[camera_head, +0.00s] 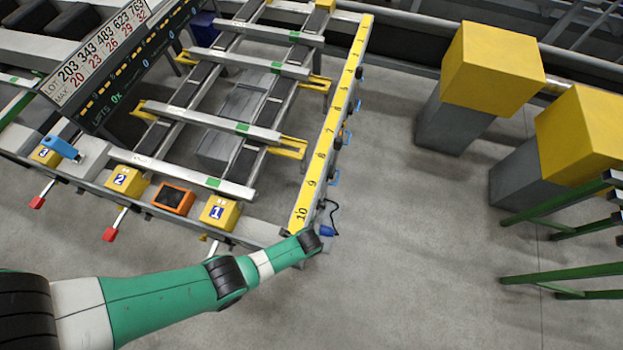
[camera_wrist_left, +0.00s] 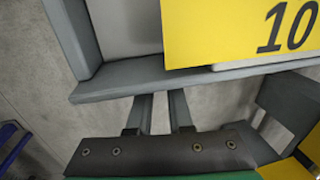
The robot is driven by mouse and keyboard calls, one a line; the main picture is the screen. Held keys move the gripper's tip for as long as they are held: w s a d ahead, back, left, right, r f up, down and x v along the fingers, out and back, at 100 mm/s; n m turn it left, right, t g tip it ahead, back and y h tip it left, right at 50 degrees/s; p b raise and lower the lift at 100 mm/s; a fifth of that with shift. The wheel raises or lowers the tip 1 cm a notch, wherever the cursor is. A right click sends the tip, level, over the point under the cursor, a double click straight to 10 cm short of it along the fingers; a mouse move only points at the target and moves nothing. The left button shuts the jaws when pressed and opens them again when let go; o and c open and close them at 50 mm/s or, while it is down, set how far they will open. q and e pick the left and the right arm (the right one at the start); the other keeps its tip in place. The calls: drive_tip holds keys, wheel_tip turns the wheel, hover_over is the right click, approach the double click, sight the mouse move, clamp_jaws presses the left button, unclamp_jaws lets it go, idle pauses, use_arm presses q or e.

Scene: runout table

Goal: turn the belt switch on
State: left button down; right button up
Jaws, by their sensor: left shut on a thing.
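My left arm reaches in from the lower left, and my left gripper (camera_head: 318,232) is at the near end of the yellow numbered rail (camera_head: 322,150), by its "10". In the left wrist view my left gripper (camera_wrist_left: 157,112) has its two fingers close together, reaching under a grey ledge (camera_wrist_left: 200,78) beside the rail's "10" (camera_wrist_left: 238,30). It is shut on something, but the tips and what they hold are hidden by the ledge. No part is clearly marked as the belt switch. An orange-framed box (camera_head: 174,198) with a dark face sits between the yellow boxes "2" (camera_head: 128,180) and "1" (camera_head: 220,212).
Red-tipped levers (camera_head: 110,234) stick out from the table's front edge. A blue piece (camera_head: 327,230) and a black cable (camera_head: 333,215) are at the rail's near end. Yellow-topped grey posts (camera_head: 455,120) and green bars (camera_head: 565,272) stand at the right. The floor between is clear.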

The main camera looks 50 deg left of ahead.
use_arm(q)
drive_tip(key=shift+w+a+f+g+h, duration=0.15)
drive_tip(key=shift+g+h, duration=0.15)
drive_tip(key=shift+g, duration=0.3)
drive_tip(key=shift+w+g+b, duration=0.1)
drive_tip(key=shift+g+b, duration=0.4)
drive_tip(key=shift+b, duration=0.25)
drive_tip(key=shift+h, duration=0.4)
drive_tip(key=c, duration=0.8)
unclamp_jaws()
drive_tip(key=shift+r, duration=0.2)
